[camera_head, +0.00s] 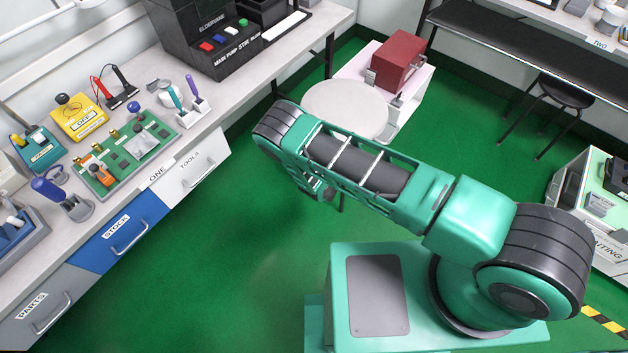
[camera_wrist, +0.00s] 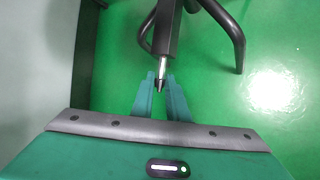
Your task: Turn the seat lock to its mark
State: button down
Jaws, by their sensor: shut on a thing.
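In the wrist view, my gripper (camera_wrist: 161,84) has its two green fingers closed around the tip of the seat lock (camera_wrist: 161,68). The lock shows as a short silver shaft with a dark tip, at the end of a dark bar. In the head view, a round pale seat (camera_head: 347,105) stands beyond my arm, partly covered by it. My arm hides the lock and my gripper in that view. I cannot make out the lock's mark in either view.
Dark curved legs (camera_wrist: 238,45) stand close to my gripper over the green floor. A pale bench (camera_head: 130,210) with drawers runs along the left. A low stand with a red box (camera_head: 398,58) is behind the seat. Open floor (camera_head: 240,240) lies between bench and arm.

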jog(key=shift+s+d+f+m+t+y, duration=0.1)
jog(key=shift+f+m+t+y, duration=0.2)
jog(key=shift+t+y, duration=0.6)
jog(key=shift+s+d+f+m+t+y, duration=0.1)
jog(key=shift+m+t+y, duration=0.25)
jog(key=shift+t+y, duration=0.5)
jog(key=shift+d+f+m+t+y, duration=0.15)
jog(key=shift+m+t+y, duration=0.2)
jog(key=shift+t+y, duration=0.5)
jog(key=c, duration=1.8)
grip_release()
jog(key=shift+o, duration=0.2)
jog(key=v, duration=1)
jog(key=shift+s, duration=0.35)
jog(key=shift+d, duration=0.1)
